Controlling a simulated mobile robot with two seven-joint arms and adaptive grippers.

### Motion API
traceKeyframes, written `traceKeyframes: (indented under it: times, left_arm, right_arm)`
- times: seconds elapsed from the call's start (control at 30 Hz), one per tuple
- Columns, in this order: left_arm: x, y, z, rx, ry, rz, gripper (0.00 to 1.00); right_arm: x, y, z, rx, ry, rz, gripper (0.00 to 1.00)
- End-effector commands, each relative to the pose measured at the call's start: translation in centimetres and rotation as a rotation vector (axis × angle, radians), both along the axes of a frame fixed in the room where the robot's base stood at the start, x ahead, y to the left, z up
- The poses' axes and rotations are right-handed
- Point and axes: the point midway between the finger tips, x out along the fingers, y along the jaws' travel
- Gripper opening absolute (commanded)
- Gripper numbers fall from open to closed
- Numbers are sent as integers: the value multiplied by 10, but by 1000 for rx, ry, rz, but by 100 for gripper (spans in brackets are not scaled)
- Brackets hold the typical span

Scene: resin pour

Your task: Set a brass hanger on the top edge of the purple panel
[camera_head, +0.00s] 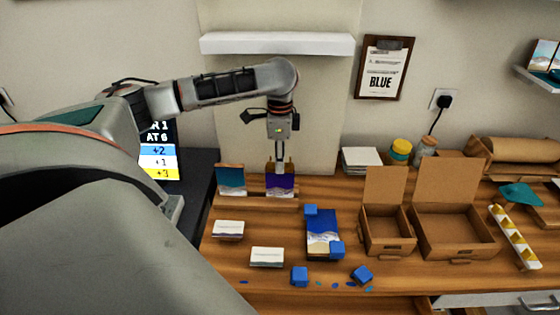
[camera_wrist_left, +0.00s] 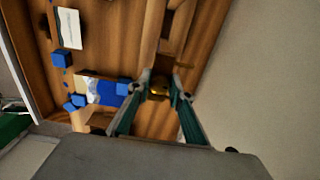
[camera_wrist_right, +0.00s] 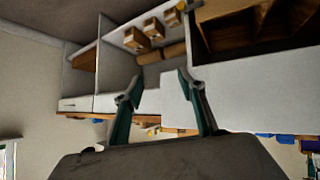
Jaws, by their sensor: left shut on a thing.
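The purple panel (camera_head: 279,188) stands upright in a wooden rack (camera_head: 256,201), with a pale wave pattern along its lower part. My left gripper (camera_head: 280,164) points down directly at its top edge. The left wrist view shows that gripper (camera_wrist_left: 160,84) shut on a small brass hanger (camera_wrist_left: 159,90) between its fingertips. The head view is too small to tell whether the hanger touches the panel. My right gripper (camera_wrist_right: 159,86) is apart and empty in its own wrist view, facing shelves away from the panel; the head view does not show it.
A teal panel (camera_head: 231,182) stands left of the purple one. A blue panel (camera_head: 322,226) lies flat among blue blocks. Open cardboard boxes (camera_head: 385,247) and a white strip with yellow pieces (camera_head: 513,237) are to the right. A white shelf (camera_head: 277,43) hangs above the arm.

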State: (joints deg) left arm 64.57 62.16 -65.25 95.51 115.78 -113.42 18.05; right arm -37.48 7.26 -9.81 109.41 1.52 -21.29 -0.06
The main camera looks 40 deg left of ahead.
Motion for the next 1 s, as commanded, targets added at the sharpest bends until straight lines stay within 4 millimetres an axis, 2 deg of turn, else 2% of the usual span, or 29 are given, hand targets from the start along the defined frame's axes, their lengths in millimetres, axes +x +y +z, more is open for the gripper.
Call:
traceKeyframes:
  times: [0.17,0.2,0.27,0.63,1.0]
  left_arm:
    - [-1,-1,-2,-1,4,0,0]
    - [-1,-1,-2,-1,4,0,28]
    - [-1,-1,-2,-1,4,0,40]
    - [0,0,1,-1,2,0,40]
    - [0,0,34,-1,-1,0,40]
  right_arm:
    - [0,1,0,2,0,-1,40]
    - [0,1,0,2,0,-2,40]
    - [0,1,0,3,1,-2,40]
    - [0,5,1,12,0,-7,40]
    - [0,4,0,9,1,-6,40]
